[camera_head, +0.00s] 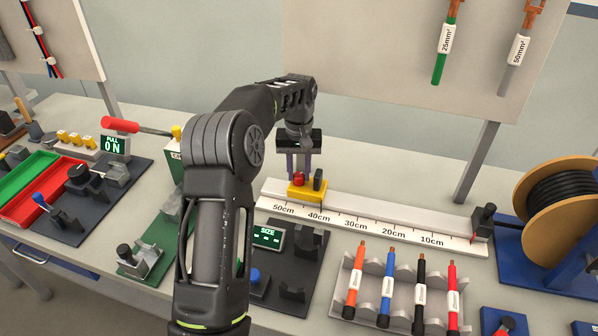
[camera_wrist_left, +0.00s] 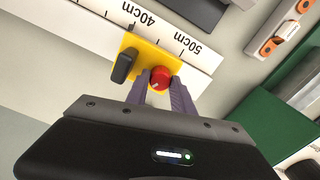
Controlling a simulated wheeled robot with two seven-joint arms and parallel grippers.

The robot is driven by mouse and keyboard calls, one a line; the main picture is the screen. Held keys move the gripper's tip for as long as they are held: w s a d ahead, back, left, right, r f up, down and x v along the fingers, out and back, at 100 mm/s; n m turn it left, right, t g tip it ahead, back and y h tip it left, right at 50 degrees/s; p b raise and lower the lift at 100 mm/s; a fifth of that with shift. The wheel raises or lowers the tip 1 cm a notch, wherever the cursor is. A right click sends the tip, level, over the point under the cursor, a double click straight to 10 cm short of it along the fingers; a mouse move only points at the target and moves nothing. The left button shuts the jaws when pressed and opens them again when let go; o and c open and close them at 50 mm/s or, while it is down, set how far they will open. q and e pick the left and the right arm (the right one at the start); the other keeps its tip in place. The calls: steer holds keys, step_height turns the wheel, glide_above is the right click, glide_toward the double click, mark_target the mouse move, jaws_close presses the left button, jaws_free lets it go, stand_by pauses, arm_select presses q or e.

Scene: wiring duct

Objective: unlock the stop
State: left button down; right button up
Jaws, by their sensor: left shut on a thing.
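The stop is a yellow block (camera_head: 312,190) on the white ruler (camera_head: 372,222), between the 50cm and 40cm marks. It carries a red knob (camera_head: 298,179) and a black upright lever or post (camera_head: 318,180). My left gripper (camera_head: 301,172) points down at the stop, shut on the red knob. My right gripper is not in view.
A black end piece (camera_head: 484,220) stands at the ruler's right end. A rack of several coloured cables (camera_head: 402,290) lies in front. A SIZE display unit (camera_head: 268,237) sits before the ruler. A cable reel (camera_head: 562,205) is at right. A red-handled tool (camera_head: 122,125) is at left.

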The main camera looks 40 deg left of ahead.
mark_target(298, 175)
arm_select(q)
steer(key=n, duration=0.6)
stand_by(0.4)
steer(key=c, duration=1.1)
jaws_free()
steer(key=shift+r, duration=0.1)
step_height(298, 175, up, 8)
steer(key=shift+f, duration=0.15)
steer(key=shift+f, duration=0.1)
